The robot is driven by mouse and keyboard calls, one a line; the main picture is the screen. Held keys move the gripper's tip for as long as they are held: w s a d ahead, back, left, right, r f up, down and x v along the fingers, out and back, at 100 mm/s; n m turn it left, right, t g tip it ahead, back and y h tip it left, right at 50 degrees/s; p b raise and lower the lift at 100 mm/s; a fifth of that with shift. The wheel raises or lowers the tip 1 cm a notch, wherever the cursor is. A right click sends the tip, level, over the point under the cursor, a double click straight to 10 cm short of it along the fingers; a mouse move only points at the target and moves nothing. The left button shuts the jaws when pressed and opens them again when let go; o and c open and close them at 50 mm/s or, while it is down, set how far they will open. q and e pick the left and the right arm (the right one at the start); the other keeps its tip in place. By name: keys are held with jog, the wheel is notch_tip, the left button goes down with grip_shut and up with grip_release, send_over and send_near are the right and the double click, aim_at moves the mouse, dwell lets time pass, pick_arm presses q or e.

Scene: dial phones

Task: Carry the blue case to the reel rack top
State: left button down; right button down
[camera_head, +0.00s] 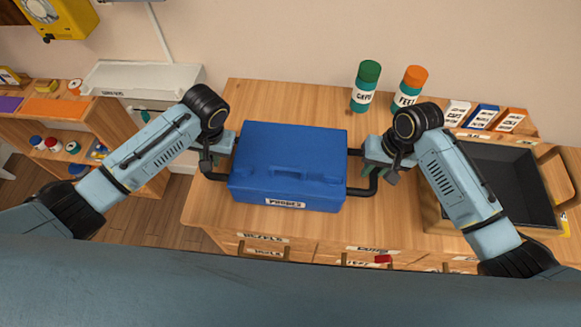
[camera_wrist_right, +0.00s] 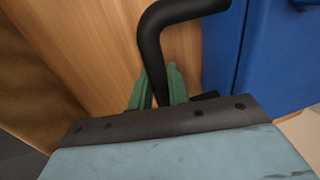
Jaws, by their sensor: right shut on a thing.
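The blue case (camera_head: 290,160), with a front label that seems to read "PROBES", is over the wooden worktop (camera_head: 300,100). I cannot tell whether it rests there or is slightly raised. It has a black side handle at each end. My right gripper (camera_head: 376,163) is shut on the right handle; the right wrist view shows its green fingers (camera_wrist_right: 158,88) around the black bar (camera_wrist_right: 155,40), beside the case (camera_wrist_right: 275,60). My left gripper (camera_head: 213,160) is at the left handle; its fingers are mostly hidden. A low wooden rack (camera_head: 98,118) with several reels stands at the left.
Orange and purple flat items lie on the rack's top. A green-capped canister (camera_head: 366,87) and an orange-capped one (camera_head: 410,90) stand behind the case. Small boxes and a dark tray (camera_head: 505,180) are at the right. A pale grey unit (camera_head: 140,80) is behind the left arm.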

pick_arm(q)
jog(key=shift+w+r, duration=0.1)
jog(key=shift+r, duration=0.1)
pick_arm(e)
jog(key=shift+w+r, duration=0.1)
jog(key=shift+r, duration=0.15)
